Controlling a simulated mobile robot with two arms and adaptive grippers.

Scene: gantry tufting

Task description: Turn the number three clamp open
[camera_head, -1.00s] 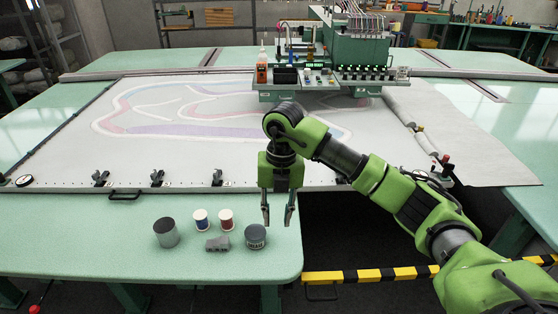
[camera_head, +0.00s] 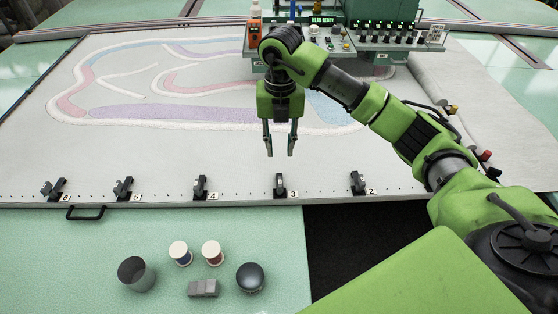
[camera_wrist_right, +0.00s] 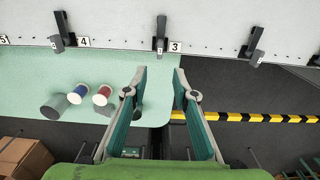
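The number three clamp (camera_head: 280,187) is a black clamp on the front edge of the white frame, beside a label "3". It also shows in the right wrist view (camera_wrist_right: 161,34), at the top middle, with its lever standing out over the edge. My right gripper (camera_head: 280,146) is open and empty; in the head view it appears above the clamp, apart from it. In the right wrist view its two fingers (camera_wrist_right: 160,72) are spread, with the clamp beyond their tips. My left gripper is not in either view.
Similar clamps stand along the edge, such as number two (camera_head: 358,184) and number four (camera_head: 200,188). A grey cup (camera_head: 136,274), two thread spools (camera_head: 180,253), a grey block (camera_head: 203,288) and a dark round container (camera_head: 250,278) stand on the green table (camera_head: 60,270). A dark gap lies right of it.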

